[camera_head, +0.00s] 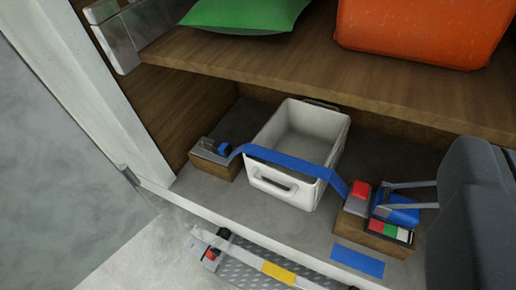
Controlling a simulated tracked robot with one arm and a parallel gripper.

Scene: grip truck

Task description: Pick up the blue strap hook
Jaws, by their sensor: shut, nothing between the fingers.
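A blue strap (290,160) runs across the front of a white crate, from a wooden block on the left to one on the right. A small blue and dark fitting (219,147) sits at its left end on the left block. A dark grey shape at the right edge seems to be my gripper (475,220).
The white crate (284,191) stands on the grey floor of the compartment under a wooden shelf (270,70). An orange case (420,35) and a green bag (245,15) rest on the shelf. A pale post (112,105) stands left. A tread plate step (255,260) is below.

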